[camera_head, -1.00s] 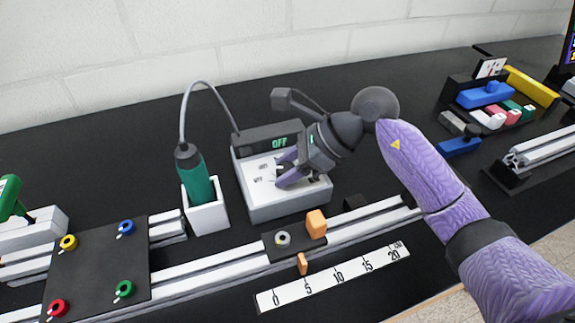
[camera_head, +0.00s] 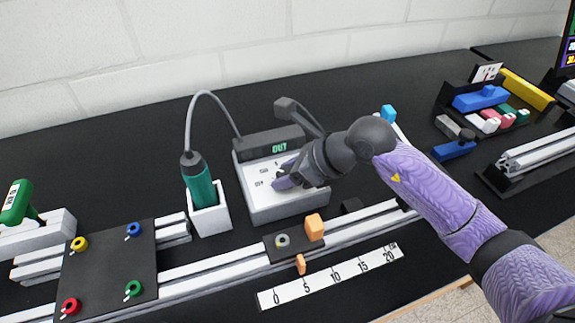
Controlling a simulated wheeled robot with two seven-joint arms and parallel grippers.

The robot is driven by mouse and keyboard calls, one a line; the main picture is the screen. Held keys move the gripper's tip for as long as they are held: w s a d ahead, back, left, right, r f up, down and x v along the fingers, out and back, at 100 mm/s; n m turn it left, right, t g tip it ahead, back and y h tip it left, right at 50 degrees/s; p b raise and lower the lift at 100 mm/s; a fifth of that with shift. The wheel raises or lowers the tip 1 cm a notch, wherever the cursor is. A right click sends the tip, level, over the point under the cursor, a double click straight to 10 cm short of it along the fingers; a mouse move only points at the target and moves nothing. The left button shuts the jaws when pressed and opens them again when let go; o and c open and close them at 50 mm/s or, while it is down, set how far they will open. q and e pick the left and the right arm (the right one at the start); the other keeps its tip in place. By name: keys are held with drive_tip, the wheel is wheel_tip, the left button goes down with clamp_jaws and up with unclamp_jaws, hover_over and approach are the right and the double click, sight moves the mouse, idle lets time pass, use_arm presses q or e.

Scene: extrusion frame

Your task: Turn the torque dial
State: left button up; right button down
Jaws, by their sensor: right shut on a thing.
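The torque control box (camera_head: 262,202) is a light grey unit with a white sloped face and a dark display strip (camera_head: 267,143) along its top. The display shows green characters, hard to read, perhaps "OUT". My right gripper (camera_head: 287,177) is at the right part of the box's face, its purple fingers shut on the torque dial. The dial itself is hidden by the fingers and wrist. Small printed marks show on the face left of the fingers. My left gripper is not in view.
A teal screwdriver (camera_head: 199,180) stands in a white holder (camera_head: 211,218) left of the box, its cable arching behind. In front lie an aluminium rail (camera_head: 205,270) with an orange block (camera_head: 314,227), a ruler (camera_head: 330,277) and a dark plate (camera_head: 108,266) with coloured rings. Coloured blocks sit far right.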

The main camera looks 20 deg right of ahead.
drive_tip(key=shift+r+m+t+h+p, duration=0.15)
drive_tip(key=shift+m+t+h+p, duration=0.15)
drive_tip(key=shift+m+t+p, duration=0.25)
drive_tip(key=shift+m+h+p, duration=0.35)
drive_tip(key=shift+m+h, duration=0.05)
drive_tip(key=shift+m, duration=0.35)
drive_tip(key=shift+t, duration=0.25)
drive_tip(key=shift+c, duration=1.1)
unclamp_jaws()
drive_tip(key=p+v, duration=0.1)
drive_tip(key=v, duration=0.8)
drive_tip(key=shift+s+r+p, duration=0.2)
drive_tip(key=shift+s+p, duration=0.1)
drive_tip(key=shift+p, duration=0.1)
drive_tip(key=shift+d, duration=0.15)
